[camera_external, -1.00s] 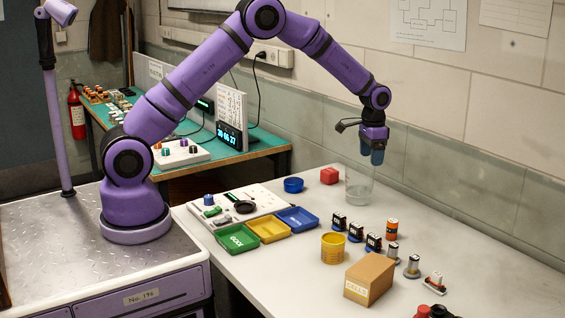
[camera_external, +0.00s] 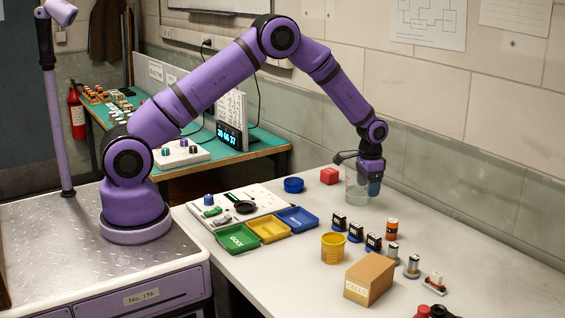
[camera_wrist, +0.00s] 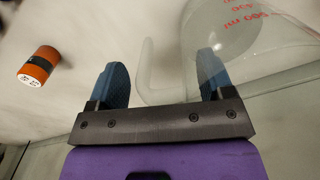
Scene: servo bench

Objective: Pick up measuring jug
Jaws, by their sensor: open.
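The clear measuring jug (camera_external: 356,194) stands on the bench near the wall, partly hidden by my gripper (camera_external: 373,188) in the external view. In the wrist view the jug (camera_wrist: 262,45) fills the upper right, with red markings on its side. My gripper (camera_wrist: 162,76) is open, with its two blue fingers apart. The jug's clear handle (camera_wrist: 148,68) shows between the fingers, and the right finger overlaps the space between handle and body. Whether the fingers touch the glass, I cannot tell.
An orange cylinder (camera_external: 391,229) stands to the right of the jug and also shows in the wrist view (camera_wrist: 39,66). A yellow tub (camera_external: 333,248) and a cardboard box (camera_external: 369,278) stand nearer the front.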

